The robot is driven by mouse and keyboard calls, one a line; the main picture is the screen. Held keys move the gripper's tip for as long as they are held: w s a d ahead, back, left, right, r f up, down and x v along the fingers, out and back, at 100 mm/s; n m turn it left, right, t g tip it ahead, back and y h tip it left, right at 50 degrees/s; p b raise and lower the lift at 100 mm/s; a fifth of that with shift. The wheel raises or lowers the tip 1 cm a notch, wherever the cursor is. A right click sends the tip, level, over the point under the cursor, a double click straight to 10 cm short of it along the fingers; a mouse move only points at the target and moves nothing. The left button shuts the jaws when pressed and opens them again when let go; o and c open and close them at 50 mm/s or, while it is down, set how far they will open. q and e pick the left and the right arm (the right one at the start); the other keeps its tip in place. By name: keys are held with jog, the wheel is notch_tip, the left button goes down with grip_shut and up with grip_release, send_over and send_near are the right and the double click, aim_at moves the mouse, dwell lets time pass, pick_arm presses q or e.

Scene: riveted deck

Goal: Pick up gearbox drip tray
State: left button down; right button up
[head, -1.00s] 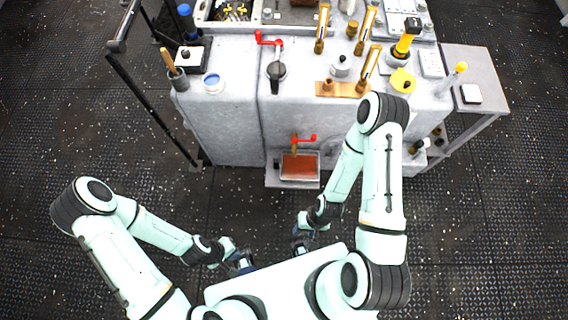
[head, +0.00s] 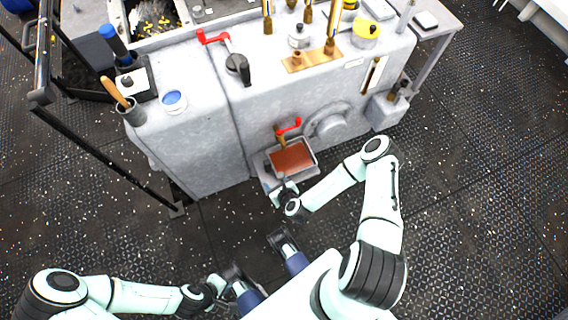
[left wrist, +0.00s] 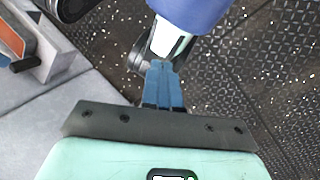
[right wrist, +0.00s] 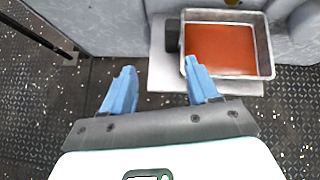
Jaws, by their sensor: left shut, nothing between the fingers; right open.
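The gearbox drip tray (head: 312,153), a metal pan holding red-brown fluid, sits on a grey ledge at the foot of the machine. In the right wrist view the tray (right wrist: 265,45) shows at upper right, with a black grip block (right wrist: 173,36) on its left side. My right gripper (right wrist: 160,66) is open and empty, its blue fingers apart, just in front of the ledge and not touching the tray. In the left wrist view my left gripper (left wrist: 161,85) is shut and empty, low and away from the tray. A tray corner (left wrist: 10,40) shows there at the left edge.
The ledge (right wrist: 160,75) carries the tray. A red-handled valve (head: 289,127) is just above it, and a round cover (head: 331,124) is to its right. The grey machine (head: 200,140) stands behind. A black rail (head: 110,155) is at left. Floor in front is clear.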

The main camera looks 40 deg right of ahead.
aim_at(268, 164)
jog(key=w+d+f+m, duration=0.1)
jog(key=w, duration=0.1)
jog(key=w+d+f+b, duration=0.1)
jog(key=w+f, duration=0.1)
jog(key=w+d+f+m+h+b, duration=0.1)
jog(key=w+f, duration=0.1)
jog(key=shift+w+d+m, duration=0.25)
jog(key=shift+m, duration=0.05)
jog(key=shift+w+a+r+b+x, duration=0.1)
jog(key=shift+b+x, duration=0.3)
jog(key=shift+x, duration=0.6)
jog(key=shift+w+a+r+b+x, duration=0.1)
jog(key=shift+b+x, duration=0.35)
jog(key=shift+x, duration=0.5)
jog(key=shift+w+a+r+b+x, duration=0.15)
jog(key=shift+b+x, duration=0.25)
jog(key=shift+x, duration=0.6)
pick_arm(q)
jog(key=w+a+f+t+y, duration=0.1)
jog(key=w+a+f+t, duration=0.1)
jog(key=w+f, duration=0.3)
jog(key=shift+w+a+f, duration=0.35)
jog(key=shift+w+a, duration=0.2)
jog(key=shift+w, duration=0.2)
pick_arm(e)
jog(key=shift+d, duration=0.1)
grip_shut()
